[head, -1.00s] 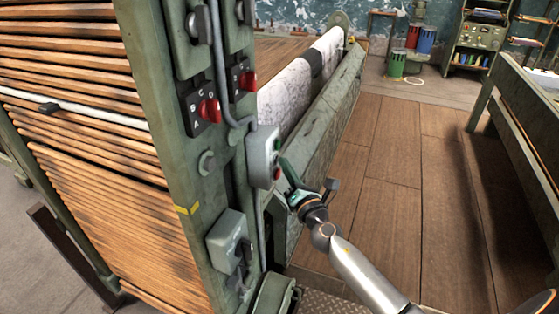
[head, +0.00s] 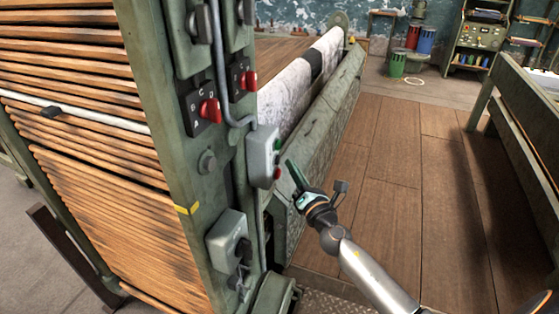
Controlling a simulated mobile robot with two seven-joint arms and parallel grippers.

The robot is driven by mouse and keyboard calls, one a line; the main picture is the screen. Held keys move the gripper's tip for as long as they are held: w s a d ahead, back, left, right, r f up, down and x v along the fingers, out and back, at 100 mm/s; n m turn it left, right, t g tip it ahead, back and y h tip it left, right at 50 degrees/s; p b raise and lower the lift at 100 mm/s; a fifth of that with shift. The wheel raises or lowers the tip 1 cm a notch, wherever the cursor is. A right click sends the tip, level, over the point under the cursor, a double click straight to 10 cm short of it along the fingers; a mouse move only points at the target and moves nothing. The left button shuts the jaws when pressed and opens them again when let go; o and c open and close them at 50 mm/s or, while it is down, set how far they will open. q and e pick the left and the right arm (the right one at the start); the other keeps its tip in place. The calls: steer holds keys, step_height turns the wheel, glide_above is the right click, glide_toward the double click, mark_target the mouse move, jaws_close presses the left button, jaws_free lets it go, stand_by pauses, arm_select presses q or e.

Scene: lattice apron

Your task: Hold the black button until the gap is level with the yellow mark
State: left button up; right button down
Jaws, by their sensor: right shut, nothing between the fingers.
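The slatted wooden lattice (head: 85,175) fills the left. A white bar (head: 95,117) with a small dark clip runs across it, where the slat spacing is wider; I take this as the gap. It meets the green post clearly higher than the yellow mark (head: 187,208). A grey button box (head: 262,155) sits on the post's right side, with a green button (head: 278,145) above and a red one (head: 277,171) below. A black button between them is too small to make out. My right gripper (head: 291,163) is shut and empty, just right of the box, apart from it. My left gripper is out of view.
The green post (head: 165,100) carries red knobs (head: 209,111), a lower grey switch box (head: 228,238) and conduit. A roll of pale cloth (head: 300,85) lies behind. A green frame (head: 520,120) stands at right. The wooden floor (head: 400,180) between is clear.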

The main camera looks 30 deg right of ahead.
steer(key=s+d, duration=0.3)
steer(key=shift+s+d+b, duration=0.1)
steer(key=shift+s+b, duration=0.25)
steer(key=shift+s, duration=0.05)
stand_by(1.4)
steer(key=s+a+f+m+g+p, duration=0.1)
steer(key=s+a+f+m+g, duration=0.2)
steer(key=s+f+m, duration=0.3)
steer(key=s+a+f+m+g+p, duration=0.15)
steer(key=s+a+f+m, duration=0.25)
steer(key=f+m, duration=0.4)
steer(key=s+a+f+m+g+y, duration=0.2)
steer(key=s+a+f+m+g, duration=0.1)
steer(key=s+a+f+m, duration=0.2)
steer(key=s+a+f+m+g+y, duration=0.2)
steer(key=s+a+m, duration=0.4)
steer(key=s, duration=0.4)
step_height(320, 180, down, 3)
steer(key=shift+r+m+g+p, duration=0.15)
steer(key=shift+m+g+p, duration=0.15)
steer(key=shift+g+p, duration=0.15)
steer(key=c, duration=1.6)
jaws_free()
